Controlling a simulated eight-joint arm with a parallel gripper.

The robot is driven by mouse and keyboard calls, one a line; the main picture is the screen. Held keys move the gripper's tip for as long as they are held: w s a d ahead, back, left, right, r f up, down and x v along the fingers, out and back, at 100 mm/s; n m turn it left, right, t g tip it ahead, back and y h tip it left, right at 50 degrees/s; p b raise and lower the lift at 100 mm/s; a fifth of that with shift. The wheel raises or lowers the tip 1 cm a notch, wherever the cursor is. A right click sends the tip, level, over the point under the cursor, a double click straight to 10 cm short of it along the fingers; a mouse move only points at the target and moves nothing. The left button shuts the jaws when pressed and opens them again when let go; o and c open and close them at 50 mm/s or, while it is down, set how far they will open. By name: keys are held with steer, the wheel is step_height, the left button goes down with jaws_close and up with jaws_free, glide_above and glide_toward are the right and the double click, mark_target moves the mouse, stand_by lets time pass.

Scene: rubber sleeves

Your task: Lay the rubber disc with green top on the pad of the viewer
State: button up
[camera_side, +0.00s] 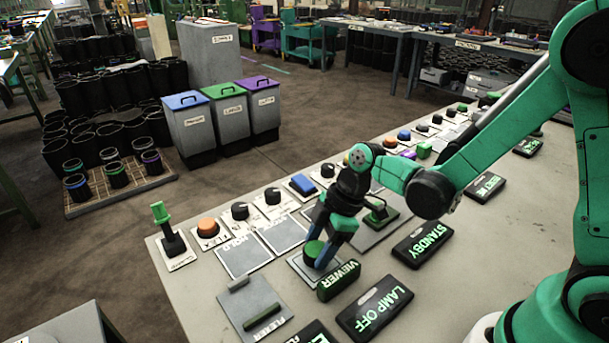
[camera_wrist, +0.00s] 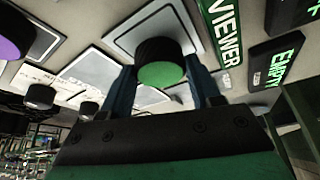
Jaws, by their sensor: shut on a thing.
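The rubber disc (camera_side: 313,250) is a short black cylinder with a green top. My gripper (camera_side: 318,249) points down and its blue fingers are shut on the disc's sides. In the wrist view the disc (camera_wrist: 160,73) sits between the fingertips (camera_wrist: 161,78), green face towards the camera. The pad (camera_side: 296,264) is a grey square plate beside the black VIEWER label block (camera_side: 338,281). The disc is over the pad, which also shows behind it in the wrist view (camera_wrist: 127,40). I cannot tell whether disc and pad touch.
A grey FLEXER plate (camera_side: 256,305) lies nearer the front. Pale HOLD plates (camera_side: 243,256) and a row of knobs (camera_side: 240,211) stand behind. LAMP OFF (camera_side: 374,308) and STANDBY (camera_side: 422,244) blocks lie to the right. Bare bench (camera_side: 480,255) is clear further right.

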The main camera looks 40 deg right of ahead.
steer(key=shift+f, duration=0.35)
steer(key=o, duration=1)
steer(key=shift+f, duration=0.1)
steer(key=shift+c, duration=0.2)
steer(key=s+d+r+m+t+h, duration=0.2)
steer(key=d+r+m, duration=0.1)
steer(key=r+m, duration=0.3)
steer(key=s+d+r+m+t+h, duration=0.2)
steer(key=d+r+m+t, duration=0.1)
steer(key=r+m, duration=0.3)
steer(key=shift+s+d+r+m, duration=0.3)
steer(key=shift+d+m, duration=0.25)
steer(key=shift+m, duration=0.25)
